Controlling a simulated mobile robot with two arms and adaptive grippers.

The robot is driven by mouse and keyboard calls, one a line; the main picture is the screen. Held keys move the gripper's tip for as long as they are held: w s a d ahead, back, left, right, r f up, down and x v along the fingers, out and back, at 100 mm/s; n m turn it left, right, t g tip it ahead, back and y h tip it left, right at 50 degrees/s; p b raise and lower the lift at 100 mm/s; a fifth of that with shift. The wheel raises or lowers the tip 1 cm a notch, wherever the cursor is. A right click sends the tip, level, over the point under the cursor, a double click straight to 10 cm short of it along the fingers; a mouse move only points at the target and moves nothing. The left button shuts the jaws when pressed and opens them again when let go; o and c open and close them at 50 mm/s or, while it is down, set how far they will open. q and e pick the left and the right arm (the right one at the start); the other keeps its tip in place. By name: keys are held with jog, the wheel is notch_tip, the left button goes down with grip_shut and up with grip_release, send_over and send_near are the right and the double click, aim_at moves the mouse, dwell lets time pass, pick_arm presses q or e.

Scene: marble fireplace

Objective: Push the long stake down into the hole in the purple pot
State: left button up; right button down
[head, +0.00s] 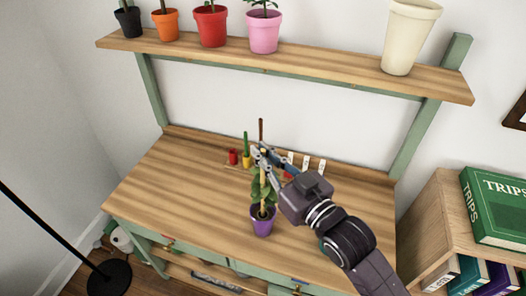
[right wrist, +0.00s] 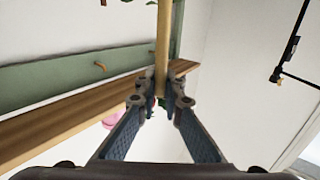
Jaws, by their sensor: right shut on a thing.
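The purple pot (head: 263,222) stands upright near the front middle of the wooden bench in the head view, with a green leafy plant in it. A long tan stake (head: 263,180) stands nearly upright among the leaves above the pot. It also shows between my fingers in the right wrist view (right wrist: 163,45). My right gripper (head: 260,153) is shut on the stake, above the plant. Leaves hide the stake's lower end and the hole, so I cannot tell how deep it sits. My left gripper is not in view.
Small red (head: 233,157) and yellow (head: 246,162) items and white labels (head: 306,163) lie at the back of the bench (head: 180,195). A shelf (head: 330,66) with several pots runs above. The bench's left side is clear.

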jog(key=shift+f, duration=0.3)
jog(key=shift+f, duration=0.45)
jog(key=shift+f+b, duration=0.45)
jog(key=shift+f, duration=0.1)
dwell(0.4)
jog(key=c, duration=2)
grip_release()
jog(key=v, duration=1.2)
jog(key=shift+r, duration=0.1)
